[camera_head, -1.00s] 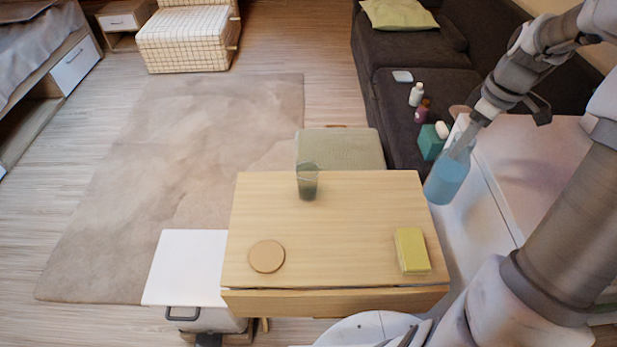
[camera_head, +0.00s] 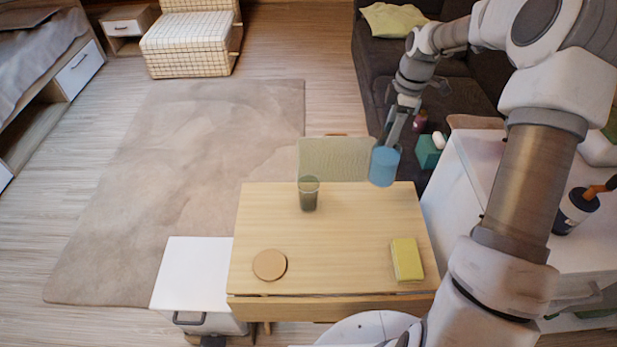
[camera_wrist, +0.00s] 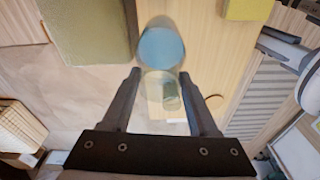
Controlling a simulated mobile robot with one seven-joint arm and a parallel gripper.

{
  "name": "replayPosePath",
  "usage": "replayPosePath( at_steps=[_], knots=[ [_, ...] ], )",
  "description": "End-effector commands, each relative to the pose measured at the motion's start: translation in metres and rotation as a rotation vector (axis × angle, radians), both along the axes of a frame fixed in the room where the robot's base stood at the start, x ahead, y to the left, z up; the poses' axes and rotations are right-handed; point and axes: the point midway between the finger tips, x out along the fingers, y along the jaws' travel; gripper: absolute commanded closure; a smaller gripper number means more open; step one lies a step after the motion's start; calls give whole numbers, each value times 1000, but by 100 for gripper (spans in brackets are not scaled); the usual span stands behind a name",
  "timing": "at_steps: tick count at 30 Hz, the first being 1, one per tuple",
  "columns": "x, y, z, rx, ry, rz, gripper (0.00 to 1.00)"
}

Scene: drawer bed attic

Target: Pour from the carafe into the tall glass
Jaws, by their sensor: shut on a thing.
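The carafe (camera_head: 384,167), with blue liquid in it, hangs near the far right corner of the small wooden table. My gripper (camera_head: 397,128) is shut on its upper part. In the wrist view the blue carafe (camera_wrist: 160,47) shows just beyond my gripper (camera_wrist: 160,76), and its clear upper part is between the fingers. The tall glass (camera_head: 309,194) is dark greenish and stands upright near the table's far edge, left of the carafe and apart from it. A greenish cylinder, likely this glass, shows in the wrist view (camera_wrist: 172,97), partly hidden.
The wooden table (camera_head: 335,245) also bears a round tan disc (camera_head: 269,265) and a yellow block (camera_head: 406,259). A green-topped seat (camera_head: 335,158) stands behind it, a white cabinet (camera_head: 195,270) at its left. The dark sofa (camera_head: 380,65) is at the back right. The table's middle is clear.

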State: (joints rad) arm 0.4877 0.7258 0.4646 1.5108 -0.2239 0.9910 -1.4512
Motion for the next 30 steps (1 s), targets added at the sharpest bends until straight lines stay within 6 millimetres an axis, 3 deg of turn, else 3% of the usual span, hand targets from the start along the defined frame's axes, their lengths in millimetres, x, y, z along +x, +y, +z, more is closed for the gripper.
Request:
replayPosePath(
  at_steps=[15,30],
  knots=[
    [51,111,-20,16,-5,418,100],
    [66,216,-54,36,-11,751,100]
  ],
)
